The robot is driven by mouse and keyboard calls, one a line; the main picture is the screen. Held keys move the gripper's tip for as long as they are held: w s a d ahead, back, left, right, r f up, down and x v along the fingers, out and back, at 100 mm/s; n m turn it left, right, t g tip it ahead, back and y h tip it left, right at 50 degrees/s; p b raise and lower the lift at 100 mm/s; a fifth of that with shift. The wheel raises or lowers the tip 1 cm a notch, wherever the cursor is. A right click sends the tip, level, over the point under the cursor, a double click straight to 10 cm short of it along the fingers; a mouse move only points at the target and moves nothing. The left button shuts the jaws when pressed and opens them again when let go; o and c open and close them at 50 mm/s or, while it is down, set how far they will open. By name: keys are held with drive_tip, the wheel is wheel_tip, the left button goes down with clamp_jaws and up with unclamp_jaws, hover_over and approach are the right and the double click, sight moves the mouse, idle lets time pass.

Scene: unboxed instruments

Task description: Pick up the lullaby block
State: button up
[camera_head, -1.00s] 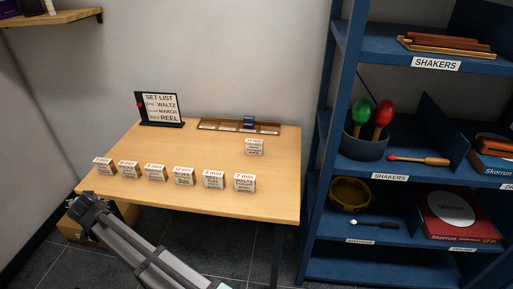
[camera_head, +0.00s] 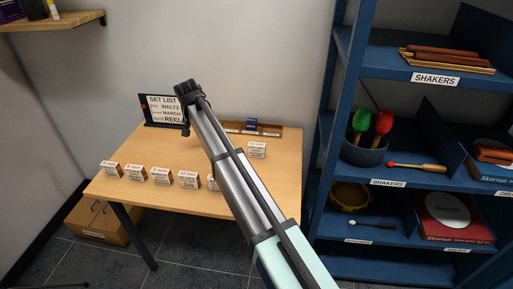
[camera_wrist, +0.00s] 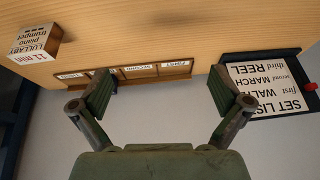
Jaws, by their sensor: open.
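The lullaby block (camera_head: 257,150) stands on the table at the right, in front of the wooden rack, apart from the other blocks. In the wrist view the lullaby block (camera_wrist: 37,42) is at the upper left, and its label reads LULLABY, piano, trumpet, 11 min. My gripper (camera_wrist: 160,75) is open and empty, with its fingers over the rack area and well away from the block. In the head view my gripper (camera_head: 186,112) is raised near the set list sign, left of the block.
The set list sign (camera_head: 164,108) stands at the back left of the table (camera_head: 150,199). Several blocks line the front edge, some hidden by my arm. A blue shelf (camera_head: 335,100) stands at the right.

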drive_tip(key=w+d+r+g+p, duration=0.1)
drive_tip(key=d+r+g, duration=0.15)
drive_tip(key=d, duration=0.85)
drive_tip(key=w+d+r+g+p, duration=0.1)
drive_tip(key=d+r+g, duration=0.15)
drive_tip(key=d, duration=0.85)
drive_tip(key=p, duration=0.2)
approach(257, 144)
drive_tip(key=f, duration=0.6)
drive_tip(key=shift+s+f, duration=0.35)
drive_tip(key=shift+f, duration=0.05)
drive_tip(key=shift+w+a+f+p, duration=0.15)
drive_tip(key=shift+f+p, duration=0.2)
drive_tip(key=shift+f, duration=1.1)
drive_tip(key=shift+w+f+p, duration=0.15)
drive_tip(key=shift+f+p, duration=0.2)
drive_tip(key=shift+f, duration=1.15)
drive_tip(key=c, duration=1.1)
